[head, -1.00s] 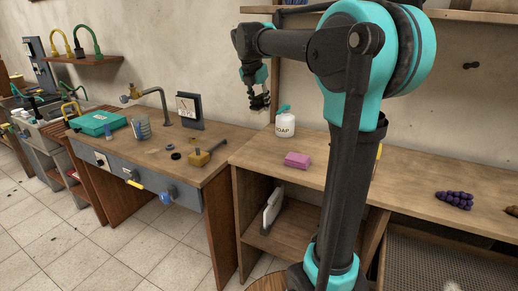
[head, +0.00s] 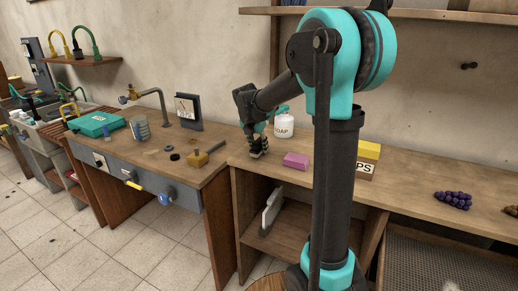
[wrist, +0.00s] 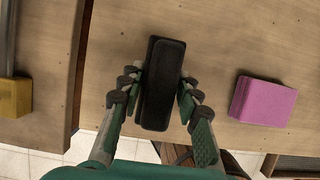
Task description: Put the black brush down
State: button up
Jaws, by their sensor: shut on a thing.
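The black brush (wrist: 163,85) is a dark oblong block between the two fingers of my gripper (wrist: 159,98) in the wrist view. My gripper is shut on it. In the head view my gripper (head: 258,148) is low over the left end of the right wooden counter (head: 240,159), left of the pink block. The brush shows there only as a small dark shape at the fingertips. I cannot tell whether its underside touches the counter.
A pink block (head: 295,160) lies right of my gripper, and also shows in the wrist view (wrist: 263,101). A white soap bottle (head: 284,125) stands behind. A yellow-headed tool (head: 198,159) lies on the left counter.

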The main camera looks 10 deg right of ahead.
jog(key=shift+f, duration=0.45)
jog(key=shift+f, duration=0.2)
jog(key=o, duration=1.2)
jog(key=shift+r, duration=0.1)
jog(key=v, duration=1.2)
jog(key=shift+r, duration=0.15)
